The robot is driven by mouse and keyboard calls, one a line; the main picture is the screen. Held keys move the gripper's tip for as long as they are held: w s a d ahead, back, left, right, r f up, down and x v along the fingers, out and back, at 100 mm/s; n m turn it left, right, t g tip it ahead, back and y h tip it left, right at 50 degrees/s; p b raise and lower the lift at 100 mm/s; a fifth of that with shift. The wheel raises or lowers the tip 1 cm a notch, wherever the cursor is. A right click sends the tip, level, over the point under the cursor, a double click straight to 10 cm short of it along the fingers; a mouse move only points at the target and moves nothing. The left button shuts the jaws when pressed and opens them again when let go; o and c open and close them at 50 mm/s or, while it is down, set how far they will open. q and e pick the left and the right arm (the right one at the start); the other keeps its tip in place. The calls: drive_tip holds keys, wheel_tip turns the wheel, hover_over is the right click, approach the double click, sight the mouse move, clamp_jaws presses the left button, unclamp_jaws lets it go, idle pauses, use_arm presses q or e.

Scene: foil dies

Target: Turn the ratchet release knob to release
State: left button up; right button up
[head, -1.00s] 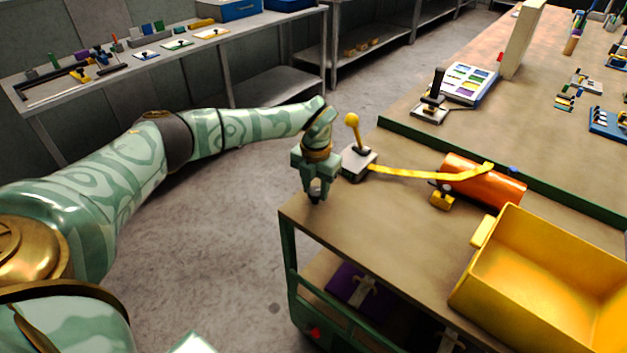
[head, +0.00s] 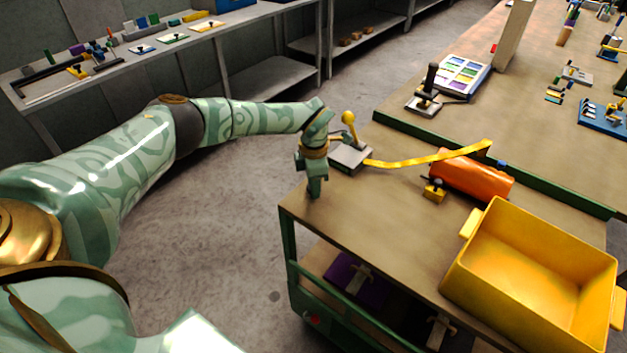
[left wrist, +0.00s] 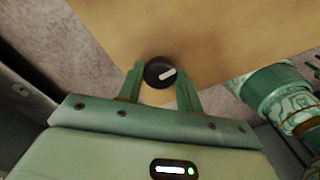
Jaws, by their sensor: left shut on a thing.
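The ratchet release knob (left wrist: 158,73) is a round black knob with a pale pointer bar, near the corner of the cart's wooden top. In the left wrist view it sits between my left gripper's fingers (left wrist: 160,90), and its pointer aims to the right and slightly up. My left gripper (head: 316,190) points down at the cart's near left corner and is shut on the knob. In the head view the gripper hides the knob. My right gripper is not in view.
A workbench (head: 535,120) adjoins behind.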

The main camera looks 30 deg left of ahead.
use_arm(q)
drive_tip(key=shift+m, duration=0.5)
drive_tip(key=o, duration=1)
wheel_tip(320, 180, up, 16)
drive_tip(key=p, duration=0.3)
drive_tip(key=shift+r, duration=0.15)
